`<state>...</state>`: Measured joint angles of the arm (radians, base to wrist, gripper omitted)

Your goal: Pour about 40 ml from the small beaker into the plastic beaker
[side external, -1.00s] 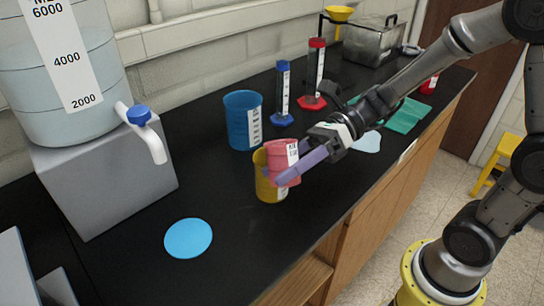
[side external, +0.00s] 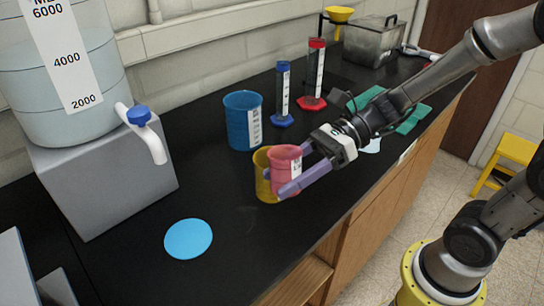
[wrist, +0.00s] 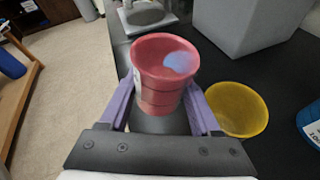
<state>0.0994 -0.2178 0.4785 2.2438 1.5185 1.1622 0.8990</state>
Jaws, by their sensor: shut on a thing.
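A small red beaker (side external: 285,163) is held between the purple fingers of my gripper (side external: 282,182), which is shut on it. It looks close to upright. In the wrist view the red beaker (wrist: 160,95) shows its open mouth, with a pale blue patch inside; I cannot tell whether this is liquid or something seen through the wall. A yellow beaker (side external: 261,184) stands on the bench, partly hidden behind the red one in the side view. In the wrist view the yellow beaker (wrist: 238,108) is just right of the red one and looks empty.
A larger blue beaker (side external: 242,120) stands behind the yellow one. Blue (side external: 283,90) and red (side external: 316,75) cylinders stand farther back. A blue disc (side external: 188,239) lies on clear black bench at front left. A large tank (side external: 58,75) sits on a grey block (side external: 105,180).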

